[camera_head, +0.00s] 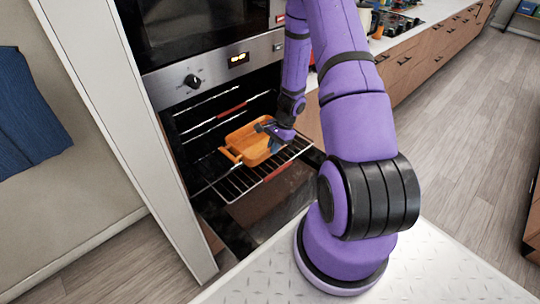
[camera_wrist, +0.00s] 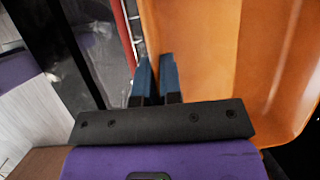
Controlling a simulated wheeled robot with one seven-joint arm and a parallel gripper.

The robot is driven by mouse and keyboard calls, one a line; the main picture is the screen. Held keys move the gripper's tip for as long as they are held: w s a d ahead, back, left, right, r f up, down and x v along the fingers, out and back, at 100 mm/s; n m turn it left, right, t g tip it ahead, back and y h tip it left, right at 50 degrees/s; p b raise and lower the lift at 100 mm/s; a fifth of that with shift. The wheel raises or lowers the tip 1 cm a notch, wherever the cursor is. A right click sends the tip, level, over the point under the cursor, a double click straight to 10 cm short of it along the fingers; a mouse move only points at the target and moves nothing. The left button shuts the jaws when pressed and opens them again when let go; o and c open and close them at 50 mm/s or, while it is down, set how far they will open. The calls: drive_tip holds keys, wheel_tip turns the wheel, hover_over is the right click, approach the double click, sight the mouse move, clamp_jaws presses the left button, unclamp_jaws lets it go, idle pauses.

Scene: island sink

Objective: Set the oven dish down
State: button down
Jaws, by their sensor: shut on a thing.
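The orange oven dish (camera_head: 248,146) is level over the pulled-out oven rack (camera_head: 238,188) at the mouth of the open oven. I cannot tell whether the dish touches the rack. My gripper (camera_head: 272,132) is at the dish's right side, shut on its rim. In the wrist view, the blue fingers of my gripper (camera_wrist: 157,78) are close together at the dish's edge, and the dish (camera_wrist: 225,50) fills the upper right. The exact grip on the rim is partly hidden.
The oven control panel (camera_head: 215,72) with its knob is just above the opening. The lowered oven door (camera_head: 272,203) lies below the rack. A white tall panel (camera_head: 110,120) borders the oven on the left. Wooden drawers (camera_head: 430,55) run to the right.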

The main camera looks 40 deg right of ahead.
drive_tip(key=shift+w+a, duration=0.25)
drive_tip(key=shift+a, duration=0.35)
drive_tip(key=shift+f, duration=1.8)
drive_tip(key=shift+f, duration=0.1)
drive_tip(key=c, duration=1.3)
unclamp_jaws()
